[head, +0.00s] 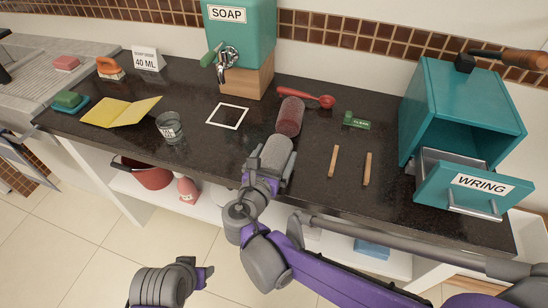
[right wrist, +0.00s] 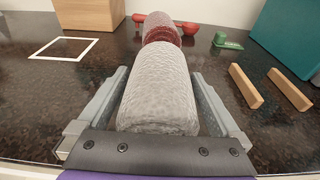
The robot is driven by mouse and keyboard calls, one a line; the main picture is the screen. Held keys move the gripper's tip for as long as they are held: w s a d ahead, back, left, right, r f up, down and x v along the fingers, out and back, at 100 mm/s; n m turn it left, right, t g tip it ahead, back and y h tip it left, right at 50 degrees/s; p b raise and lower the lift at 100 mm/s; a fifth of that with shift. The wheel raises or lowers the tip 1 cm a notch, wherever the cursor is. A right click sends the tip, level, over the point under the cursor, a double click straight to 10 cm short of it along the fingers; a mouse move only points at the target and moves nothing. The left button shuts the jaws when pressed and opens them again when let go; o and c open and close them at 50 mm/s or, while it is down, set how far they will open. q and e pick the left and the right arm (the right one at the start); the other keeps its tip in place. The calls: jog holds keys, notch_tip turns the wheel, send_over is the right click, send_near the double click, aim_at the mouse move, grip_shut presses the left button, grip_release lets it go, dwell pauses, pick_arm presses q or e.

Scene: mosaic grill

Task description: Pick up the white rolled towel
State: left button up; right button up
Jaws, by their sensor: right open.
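The white rolled towel (head: 275,155) looks greyish and lies on the dark counter near its front edge. In the right wrist view the towel (right wrist: 160,90) lies lengthwise between the two fingers of my right gripper (right wrist: 165,100), one finger on each side. The right gripper (head: 263,172) is open around the near part of the towel. I cannot tell whether the fingers touch it. The end of my left arm (head: 205,275) is low at the left, off the counter, and its fingers cannot be made out.
A dark red roll (head: 290,117) lies just behind the towel, with a red spoon (head: 310,97) beyond. Two wooden sticks (head: 350,165) lie to the right, before the teal wringer box (head: 465,110). A glass (head: 170,127) and white square outline (head: 228,116) are left.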

jog(key=c, duration=1.2)
jog(key=shift+o, duration=0.2)
jog(key=shift+r, duration=0.1)
